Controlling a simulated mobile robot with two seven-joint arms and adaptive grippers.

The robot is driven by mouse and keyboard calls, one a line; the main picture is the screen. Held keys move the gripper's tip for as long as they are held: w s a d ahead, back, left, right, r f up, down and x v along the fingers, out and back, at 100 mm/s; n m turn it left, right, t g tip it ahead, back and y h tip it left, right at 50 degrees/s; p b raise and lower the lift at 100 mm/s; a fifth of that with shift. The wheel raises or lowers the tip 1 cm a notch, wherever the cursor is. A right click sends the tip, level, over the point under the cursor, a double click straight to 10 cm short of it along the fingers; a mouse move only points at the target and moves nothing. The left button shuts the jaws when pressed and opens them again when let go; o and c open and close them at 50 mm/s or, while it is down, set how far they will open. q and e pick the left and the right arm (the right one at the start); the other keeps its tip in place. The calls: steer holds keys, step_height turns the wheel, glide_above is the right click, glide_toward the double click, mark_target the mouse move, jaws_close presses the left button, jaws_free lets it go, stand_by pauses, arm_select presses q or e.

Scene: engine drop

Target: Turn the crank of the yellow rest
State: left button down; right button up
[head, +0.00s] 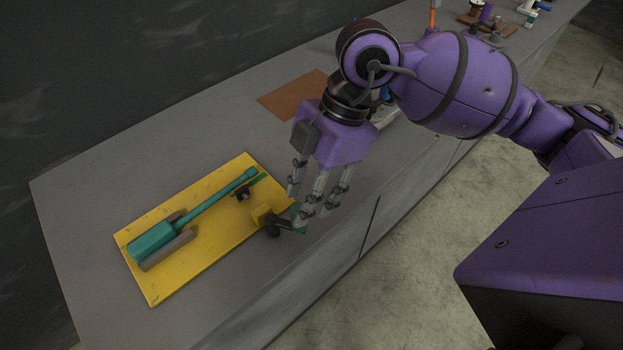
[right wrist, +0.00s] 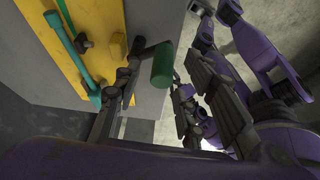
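The yellow rest (head: 215,245) is a flat yellow board on the grey bench, with a teal long-shafted tool (head: 190,222) lying on it. Its crank (head: 275,222) is a dark arm at the board's right edge, with a green handle (head: 301,219). The handle also shows in the right wrist view (right wrist: 162,65), beyond the board's edge. My right gripper (head: 315,205) is at the crank, fingers pointing down. In the right wrist view its fingers are spread apart, with the green handle between them. No clear contact shows. My left gripper is not in view.
A brown mat (head: 295,95) lies farther back on the bench (head: 130,175). Several small items and boards stand at the bench's far right end. The bench's front edge runs close beside the crank, with open floor (head: 400,260) beyond it.

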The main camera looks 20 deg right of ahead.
steer(key=shift+x, duration=2.35)
jaws_close()
